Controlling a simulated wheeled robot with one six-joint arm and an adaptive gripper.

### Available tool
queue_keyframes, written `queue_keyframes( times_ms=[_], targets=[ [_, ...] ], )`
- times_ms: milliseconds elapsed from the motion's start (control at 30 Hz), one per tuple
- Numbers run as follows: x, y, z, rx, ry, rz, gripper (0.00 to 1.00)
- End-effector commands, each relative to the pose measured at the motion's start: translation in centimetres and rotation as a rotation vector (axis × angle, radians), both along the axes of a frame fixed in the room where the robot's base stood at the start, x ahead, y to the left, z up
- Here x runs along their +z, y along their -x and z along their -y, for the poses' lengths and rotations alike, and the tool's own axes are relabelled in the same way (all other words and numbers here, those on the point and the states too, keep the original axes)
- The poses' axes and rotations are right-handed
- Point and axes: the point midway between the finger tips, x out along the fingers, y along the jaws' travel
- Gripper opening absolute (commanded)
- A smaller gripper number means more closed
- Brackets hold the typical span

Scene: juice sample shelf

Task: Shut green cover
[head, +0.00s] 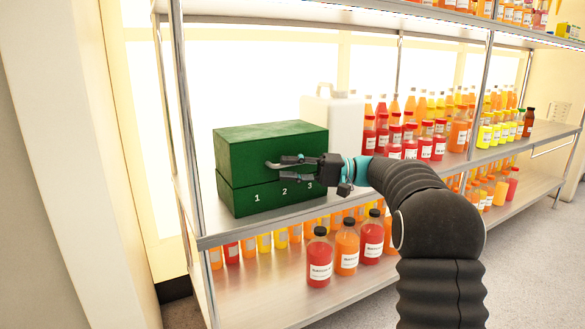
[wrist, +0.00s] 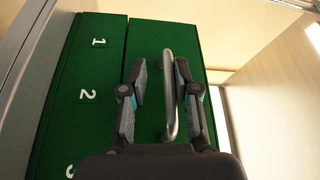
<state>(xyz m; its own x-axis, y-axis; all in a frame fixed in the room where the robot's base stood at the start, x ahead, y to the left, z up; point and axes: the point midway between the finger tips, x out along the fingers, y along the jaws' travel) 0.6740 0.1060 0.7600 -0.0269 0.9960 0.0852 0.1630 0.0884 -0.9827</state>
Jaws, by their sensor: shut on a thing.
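A dark green box stands on the shelf in the head view. Its green cover (head: 270,142) is the upper part and rests over the lower green base (head: 238,204), which carries the white numbers 1, 2 and 3. A thin dark seam runs between them; it also shows in the wrist view between the base (wrist: 86,70) and the cover (wrist: 150,40). A silver bar handle (wrist: 169,100) is on the cover's front. My gripper (head: 287,162) is at the cover's front, its fingers (wrist: 160,78) on either side of the handle and shut on it.
A white jug (head: 338,122) stands behind the box at right. Several juice bottles (head: 405,140) fill the shelf farther right. More bottles (head: 347,248) stand on the lower shelf below. A metal post (head: 186,120) rises left of the box.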

Motion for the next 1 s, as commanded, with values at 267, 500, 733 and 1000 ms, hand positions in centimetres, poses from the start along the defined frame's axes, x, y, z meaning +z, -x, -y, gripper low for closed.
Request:
queue_keyframes(
  times_ms=[267,500,733,1000],
  targets=[
    [0.0,0.0,-0.2,0.002,0.001,-0.001,0.23],
    [0.1,0.0,0.1,-0.002,0.001,0.001,0.23],
    [-0.1,-0.2,2.2,-0.008,0.001,0.001,0.23],
    [-0.6,-0.3,7.6,-0.006,0.000,0.000,0.23]
  ],
)
